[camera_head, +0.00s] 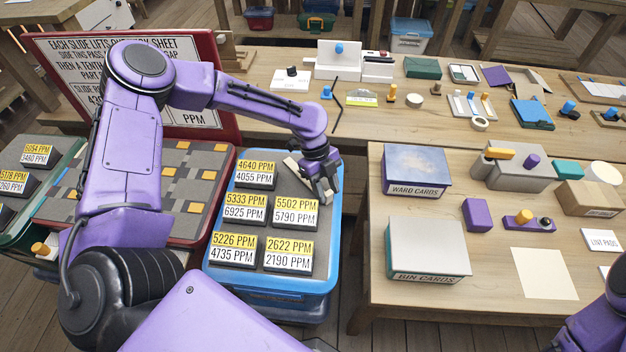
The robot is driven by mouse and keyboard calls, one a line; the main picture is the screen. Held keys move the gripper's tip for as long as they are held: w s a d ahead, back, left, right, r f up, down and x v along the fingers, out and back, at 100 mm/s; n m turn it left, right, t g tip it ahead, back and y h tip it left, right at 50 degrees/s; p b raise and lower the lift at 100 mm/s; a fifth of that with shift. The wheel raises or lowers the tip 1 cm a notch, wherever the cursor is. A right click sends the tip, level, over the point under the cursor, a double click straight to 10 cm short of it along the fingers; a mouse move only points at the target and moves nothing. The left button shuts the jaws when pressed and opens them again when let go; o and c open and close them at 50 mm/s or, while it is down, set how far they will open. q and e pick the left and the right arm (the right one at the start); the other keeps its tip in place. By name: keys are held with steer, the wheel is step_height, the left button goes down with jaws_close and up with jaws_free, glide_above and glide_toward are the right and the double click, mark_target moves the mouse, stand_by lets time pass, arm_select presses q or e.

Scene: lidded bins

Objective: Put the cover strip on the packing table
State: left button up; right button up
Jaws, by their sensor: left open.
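A pale, narrow strip (294,167), which looks like the cover strip, lies slanted at the upper right of the blue bin's dark top. My left gripper (325,192) is open and points down at the strip's lower right end. The fingers partly hide that end, and I cannot tell whether they touch it. The blue bin (334,240) also carries several dark blocks with yellow and white PPM labels. A wooden table (390,292) stands right of the bin, apart from it; no label names it as the packing table. My right gripper is out of the picture.
On the wooden table are a ward cards box (416,165), a bin cards box (428,246), a purple block (477,214) and a blank sheet (544,273). A red-framed sign (232,110) stands behind my left arm. A long workbench (370,125) runs behind.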

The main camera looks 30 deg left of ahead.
arm_select(q)
steer(key=shift+d+f, duration=0.2)
steer(key=shift+f, duration=0.25)
steer(key=shift+s, duration=0.3)
steer(key=shift+r, duration=0.1)
steer(key=shift+c, duration=1)
jaws_close()
